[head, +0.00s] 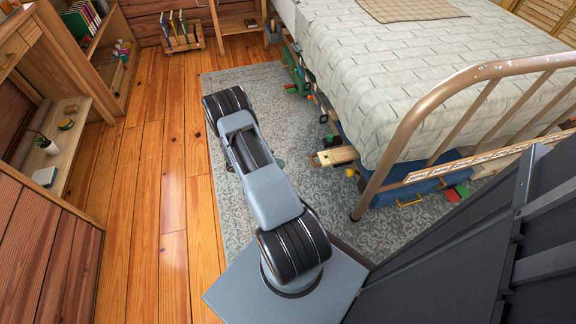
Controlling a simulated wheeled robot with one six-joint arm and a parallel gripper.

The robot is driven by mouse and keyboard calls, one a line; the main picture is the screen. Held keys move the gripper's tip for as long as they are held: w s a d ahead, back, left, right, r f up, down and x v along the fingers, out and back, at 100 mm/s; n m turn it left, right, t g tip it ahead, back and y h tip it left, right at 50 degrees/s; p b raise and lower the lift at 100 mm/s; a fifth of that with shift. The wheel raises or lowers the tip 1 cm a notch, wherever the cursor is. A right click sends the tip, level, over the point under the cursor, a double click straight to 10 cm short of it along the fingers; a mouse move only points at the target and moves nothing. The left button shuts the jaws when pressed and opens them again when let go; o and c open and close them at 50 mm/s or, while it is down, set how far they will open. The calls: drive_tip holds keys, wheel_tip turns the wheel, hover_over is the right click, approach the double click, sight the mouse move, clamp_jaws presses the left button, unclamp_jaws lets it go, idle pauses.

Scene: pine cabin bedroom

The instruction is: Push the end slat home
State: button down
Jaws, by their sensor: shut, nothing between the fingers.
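A pale wooden slat (340,155) sticks out from under the near part of the bed's long side, past the hanging cover. Its outer end is over the rug, and its inner part is hidden under the bed (400,70). I cannot tell how far in it reaches. My arm stands to the left of the slat, bent over the rug. My gripper does not show; the arm's own links seem to hide it.
A blue bin (375,165) and several toys crowd under the bed's edge. The curved metal footboard (402,135) stands right of the slat. A patterned rug (310,205) lies below. Shelves (62,135) line the left wall; the plank floor (160,170) between is clear.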

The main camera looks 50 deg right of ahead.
drive_tip(key=r+b+x, duration=0.1)
drive_tip(key=b+x, duration=0.3)
drive_tip(key=x, duration=0.8)
drive_tip(key=shift+s+d, duration=0.25)
drive_tip(key=shift+s, duration=0.05)
drive_tip(key=shift+f, duration=0.1)
